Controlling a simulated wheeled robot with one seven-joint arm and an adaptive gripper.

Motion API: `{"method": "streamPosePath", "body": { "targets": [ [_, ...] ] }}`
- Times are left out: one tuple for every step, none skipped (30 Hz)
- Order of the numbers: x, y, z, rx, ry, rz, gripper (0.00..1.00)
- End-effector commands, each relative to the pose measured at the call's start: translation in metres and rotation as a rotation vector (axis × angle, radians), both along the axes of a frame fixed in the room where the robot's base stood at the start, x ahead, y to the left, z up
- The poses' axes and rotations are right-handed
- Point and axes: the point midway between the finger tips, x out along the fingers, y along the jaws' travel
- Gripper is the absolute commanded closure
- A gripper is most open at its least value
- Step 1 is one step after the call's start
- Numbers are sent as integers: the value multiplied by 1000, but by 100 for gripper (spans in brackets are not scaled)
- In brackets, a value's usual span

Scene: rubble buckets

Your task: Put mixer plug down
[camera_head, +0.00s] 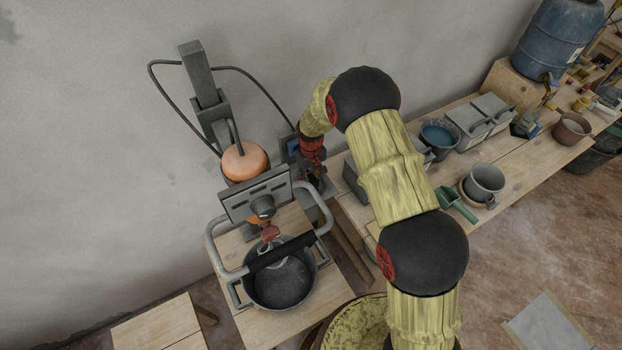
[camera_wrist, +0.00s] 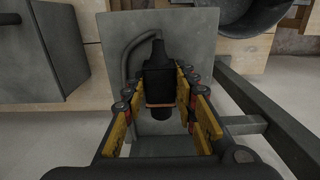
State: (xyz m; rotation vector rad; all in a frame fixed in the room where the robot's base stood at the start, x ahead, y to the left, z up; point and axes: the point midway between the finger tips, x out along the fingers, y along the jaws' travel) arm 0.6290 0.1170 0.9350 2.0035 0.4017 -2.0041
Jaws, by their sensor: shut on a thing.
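The black mixer plug (camera_wrist: 160,74) sits between the yellow-padded fingers of my gripper (camera_wrist: 160,92) in the wrist view. My gripper is shut on it. The plug's cable bends away to the left, in front of a flat grey panel (camera_wrist: 190,45). In the head view my gripper (camera_head: 313,180) is beside the mixer, to its right, partly hidden by my arm. I cannot make out the plug there. The mixer (camera_head: 245,162) has an orange motor and a grey frame with handles. A dark cable loops from its top toward my gripper.
A black bucket (camera_head: 281,284) stands under the mixer on a wooden stand (camera_head: 268,327). A wall runs close behind.

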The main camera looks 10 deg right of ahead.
Motion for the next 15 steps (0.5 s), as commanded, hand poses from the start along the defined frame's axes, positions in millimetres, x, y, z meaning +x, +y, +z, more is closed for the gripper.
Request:
{"method": "streamPosePath", "body": {
  "targets": [
    [0, 0, 0, 0, -1, 0, 100],
    [0, 0, 0, 0, 0, 0, 100],
    [0, 0, 0, 0, 0, 0, 100],
    [0, 0, 0, 0, 0, 0, 100],
    [0, 0, -1, 0, 0, 0, 100],
    [0, 0, -2, 0, 0, 0, 100],
    [0, 0, -3, 0, 0, 0, 100],
    [0, 0, -4, 0, 1, 0, 71],
    [0, 0, -3, 0, 1, 0, 69],
    [0, 0, -3, 0, 1, 0, 67],
    [0, 0, -3, 0, 1, 0, 66],
    [0, 0, -3, 0, 1, 0, 63],
    [0, 0, -3, 0, 1, 0, 62],
    [0, 0, -3, 0, 1, 0, 60],
    [0, 0, -2, 0, 1, 0, 58]
  ]
}}
